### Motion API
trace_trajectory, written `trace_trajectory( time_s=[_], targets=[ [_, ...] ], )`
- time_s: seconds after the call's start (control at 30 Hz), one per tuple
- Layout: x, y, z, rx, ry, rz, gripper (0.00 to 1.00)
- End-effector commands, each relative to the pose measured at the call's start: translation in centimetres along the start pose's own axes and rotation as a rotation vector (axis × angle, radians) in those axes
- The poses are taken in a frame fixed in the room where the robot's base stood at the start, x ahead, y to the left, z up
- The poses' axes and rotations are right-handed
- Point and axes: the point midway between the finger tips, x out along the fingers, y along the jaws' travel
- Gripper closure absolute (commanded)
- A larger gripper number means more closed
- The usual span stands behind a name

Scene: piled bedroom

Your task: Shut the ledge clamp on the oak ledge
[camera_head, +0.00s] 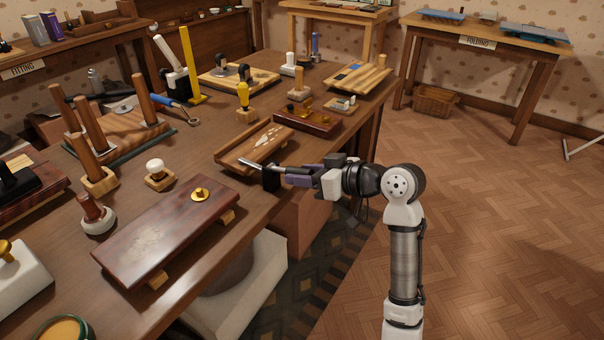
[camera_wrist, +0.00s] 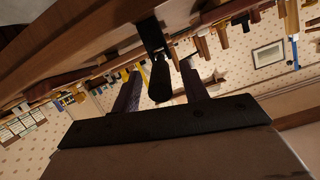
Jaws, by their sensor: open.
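The ledge clamp (camera_head: 270,179) is a black block at the front edge of a brown wooden ledge (camera_head: 236,157), which I take for the oak ledge. A silver bar at the clamp's top lies over the ledge. My gripper (camera_head: 289,176) reaches the clamp from the right, its dark purple fingers level with it. In the wrist view the clamp's black body (camera_wrist: 150,35) hangs from a wooden edge. Its rounded black handle (camera_wrist: 160,80) lies between my open fingers (camera_wrist: 161,74), with gaps visible on both sides. Whether the clamp's jaw touches the ledge is unclear.
The bench (camera_head: 185,235) is crowded. A dark red board (camera_head: 165,232) with a brass knob lies left of the clamp. A red-brown tray (camera_head: 308,122) and a yellow-topped tool (camera_head: 244,97) stand behind. Open floor (camera_head: 490,200) lies right of my arm.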

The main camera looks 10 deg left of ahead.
Motion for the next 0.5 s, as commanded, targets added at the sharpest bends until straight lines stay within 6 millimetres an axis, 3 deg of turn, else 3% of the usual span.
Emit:
trace_trajectory(
  time_s=[0.5],
  targets=[
    [-10.7,0.1,0.1,0.0,0.001,0.005,0.56]
  ],
)
